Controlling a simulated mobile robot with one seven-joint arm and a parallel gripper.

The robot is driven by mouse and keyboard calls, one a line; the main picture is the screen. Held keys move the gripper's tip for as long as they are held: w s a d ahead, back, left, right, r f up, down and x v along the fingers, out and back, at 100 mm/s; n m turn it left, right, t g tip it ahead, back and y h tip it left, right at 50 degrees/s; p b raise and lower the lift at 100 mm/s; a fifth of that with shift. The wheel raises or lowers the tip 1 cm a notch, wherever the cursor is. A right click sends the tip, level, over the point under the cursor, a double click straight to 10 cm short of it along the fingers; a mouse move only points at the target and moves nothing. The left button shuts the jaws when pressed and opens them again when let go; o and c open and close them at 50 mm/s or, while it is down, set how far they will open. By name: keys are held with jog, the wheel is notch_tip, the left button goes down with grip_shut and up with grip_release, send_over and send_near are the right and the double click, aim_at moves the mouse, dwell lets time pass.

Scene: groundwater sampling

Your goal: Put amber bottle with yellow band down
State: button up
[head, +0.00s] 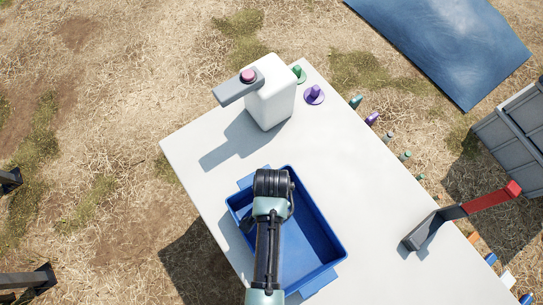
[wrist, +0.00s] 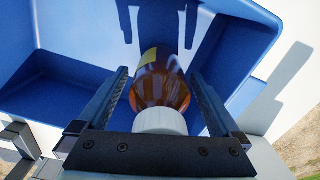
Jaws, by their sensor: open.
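The amber bottle (wrist: 162,90) has a white cap and a yellow band, of which a part shows at its upper left. In the wrist view it is inside the blue tray (wrist: 270,30), between the two fingers of my gripper (wrist: 163,85). The fingers are open, with a gap visible on each side of the bottle. In the head view my arm reaches over the blue tray (head: 322,237) on the table and hides the bottle and the fingertips.
The white table (head: 380,200) bears a white jug (head: 272,95) with a grey piece on top, green and purple stoppers (head: 314,94), and a grey-and-red bracket (head: 450,213). Several small coloured items line the table's right edge. The table's middle is clear. A grey crate (head: 515,125) stands on the ground at right.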

notch_tip(320, 180, up, 11)
jog(key=shift+r, duration=0.2)
jog(key=shift+w+r, duration=0.15)
jog(key=shift+r, duration=0.2)
jog(key=w+d+r+n+t, duration=0.25)
jog(key=w+r+t, duration=0.55)
jog(key=w+r, duration=0.8)
jog(key=w+a+r+n+t, duration=0.1)
jog(key=w+r+t, duration=0.2)
jog(key=r, duration=0.5)
jog(key=w+r+n+t, duration=0.1)
jog(key=w+r+t, duration=0.2)
jog(key=r, duration=0.5)
notch_tip(320, 180, up, 16)
jog(key=s+n+t, duration=0.1)
jog(key=n+t, duration=0.1)
jog(key=t, duration=0.4)
jog(key=s+r+n+t, duration=0.1)
jog(key=s+r+t, duration=0.2)
jog(key=s+r, duration=0.3)
jog(key=s+a+r+n+t, duration=0.1)
jog(key=s+r+t, duration=0.3)
jog(key=r, duration=0.9)
jog(key=shift+s+a+r, duration=0.15)
jog(key=shift+s+r, duration=0.2)
jog(key=shift+s, duration=0.65)
